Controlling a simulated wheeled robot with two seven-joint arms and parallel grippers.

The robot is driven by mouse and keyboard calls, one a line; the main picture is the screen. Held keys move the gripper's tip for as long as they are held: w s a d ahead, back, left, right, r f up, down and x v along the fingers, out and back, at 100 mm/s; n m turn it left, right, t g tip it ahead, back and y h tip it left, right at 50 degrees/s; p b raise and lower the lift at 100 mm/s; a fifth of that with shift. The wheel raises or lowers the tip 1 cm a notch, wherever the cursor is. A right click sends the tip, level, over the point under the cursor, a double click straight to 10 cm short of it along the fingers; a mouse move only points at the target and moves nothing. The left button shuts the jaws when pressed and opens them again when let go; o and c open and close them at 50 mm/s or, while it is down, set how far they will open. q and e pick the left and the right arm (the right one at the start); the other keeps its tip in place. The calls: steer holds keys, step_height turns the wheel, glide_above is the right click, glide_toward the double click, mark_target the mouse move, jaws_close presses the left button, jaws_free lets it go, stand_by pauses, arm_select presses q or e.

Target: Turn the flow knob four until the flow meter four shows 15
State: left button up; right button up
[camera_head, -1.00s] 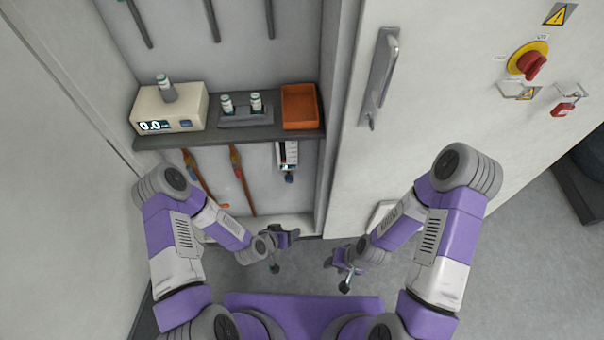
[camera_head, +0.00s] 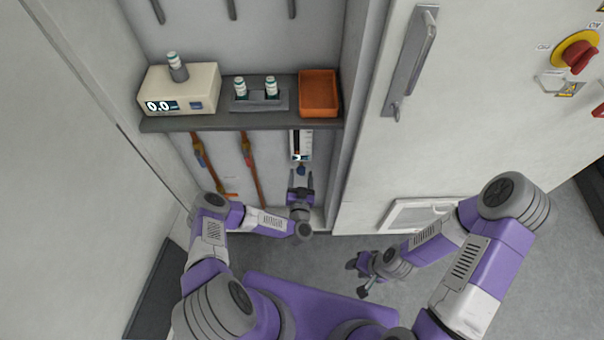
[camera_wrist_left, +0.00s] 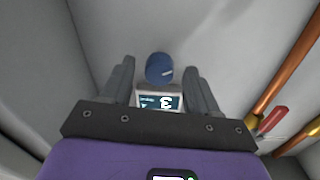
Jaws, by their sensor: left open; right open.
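The flow meter (camera_head: 301,146), a white upright panel with a dark scale, hangs under the shelf in the head view. Its blue flow knob (camera_head: 301,169) is at the lower end; I cannot read its number. In the left wrist view, the round blue knob (camera_wrist_left: 159,67) lies between the finger ends, with gaps on both sides. Below it in the picture, a small display (camera_wrist_left: 160,101) seems to show an upside-down 3. My left gripper (camera_head: 301,178) is open in front of the knob. My right gripper (camera_head: 361,274) is open and empty, low near the floor.
The shelf (camera_head: 225,120) above holds a white instrument (camera_head: 183,92) reading 0.0, a grey bottle holder (camera_head: 260,105) and an orange bin (camera_head: 319,93). Copper pipes (camera_head: 250,170) run left of the meter. A cabinet door (camera_head: 450,120) stands to the right.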

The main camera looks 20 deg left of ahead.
arm_select(q)
steer(key=shift+x, duration=1.15)
steer(key=c, duration=1)
